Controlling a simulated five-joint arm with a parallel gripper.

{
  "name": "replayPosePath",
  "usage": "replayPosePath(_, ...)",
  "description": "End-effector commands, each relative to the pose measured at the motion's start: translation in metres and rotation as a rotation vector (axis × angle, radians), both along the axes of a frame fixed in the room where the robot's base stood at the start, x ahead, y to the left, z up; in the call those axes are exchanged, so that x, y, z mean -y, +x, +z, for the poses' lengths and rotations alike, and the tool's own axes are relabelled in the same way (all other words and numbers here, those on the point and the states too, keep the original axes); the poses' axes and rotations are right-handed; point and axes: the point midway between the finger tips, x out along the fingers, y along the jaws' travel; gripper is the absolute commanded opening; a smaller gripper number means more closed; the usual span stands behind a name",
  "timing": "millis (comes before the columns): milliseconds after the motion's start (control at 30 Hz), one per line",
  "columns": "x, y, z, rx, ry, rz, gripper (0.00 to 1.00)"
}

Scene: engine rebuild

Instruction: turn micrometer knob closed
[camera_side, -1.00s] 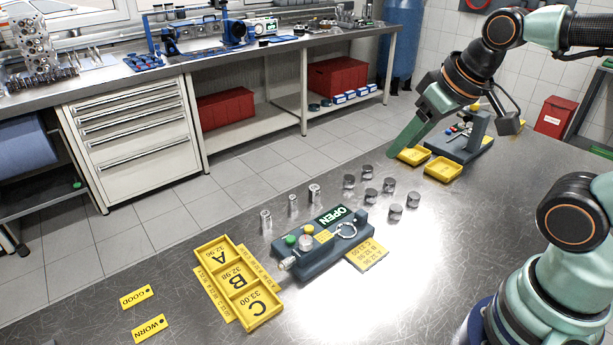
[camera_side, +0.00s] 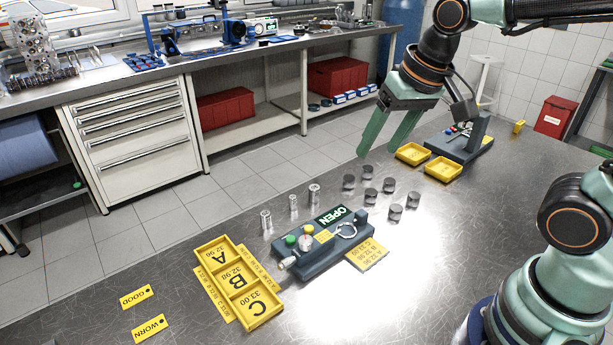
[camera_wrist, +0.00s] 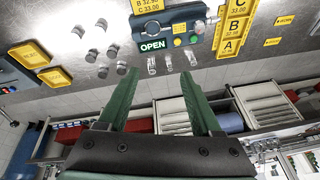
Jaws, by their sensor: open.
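The micrometer station (camera_side: 322,251) is a dark grey block on the steel table, with a display reading OPEN (camera_side: 331,215), a ring-shaped micrometer frame (camera_side: 346,230), green and yellow buttons and a small silver knob (camera_side: 287,264) at its left end. My gripper (camera_side: 382,152) is open and empty, in the air up and to the right of the station. Its two green fingers also show in the wrist view (camera_wrist: 158,85), apart from everything.
A yellow tray marked A, B, C (camera_side: 238,283) lies left of the station. Several silver pins (camera_side: 292,203) stand behind it, and several dark cylinders (camera_side: 389,185) stand to its right. GOOD (camera_side: 137,297) and WORN (camera_side: 149,329) labels lie at front left. A second station (camera_side: 460,146) with yellow trays stands farther back.

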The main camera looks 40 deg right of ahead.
Motion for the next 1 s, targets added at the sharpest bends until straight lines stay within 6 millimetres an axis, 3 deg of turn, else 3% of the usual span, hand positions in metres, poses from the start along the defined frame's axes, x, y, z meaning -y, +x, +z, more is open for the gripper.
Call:
replayPosePath(300,-0.064,0.042,-0.031,-0.233,0.103,-0.401,0.66)
replayPosePath(500,-0.098,0.056,-0.057,-0.325,0.102,-0.618,0.66)
replayPosePath(833,-0.112,0.06,-0.078,-0.357,0.095,-0.724,0.66)
replayPosePath(1000,-0.111,0.059,-0.104,-0.359,0.093,-0.723,0.66)
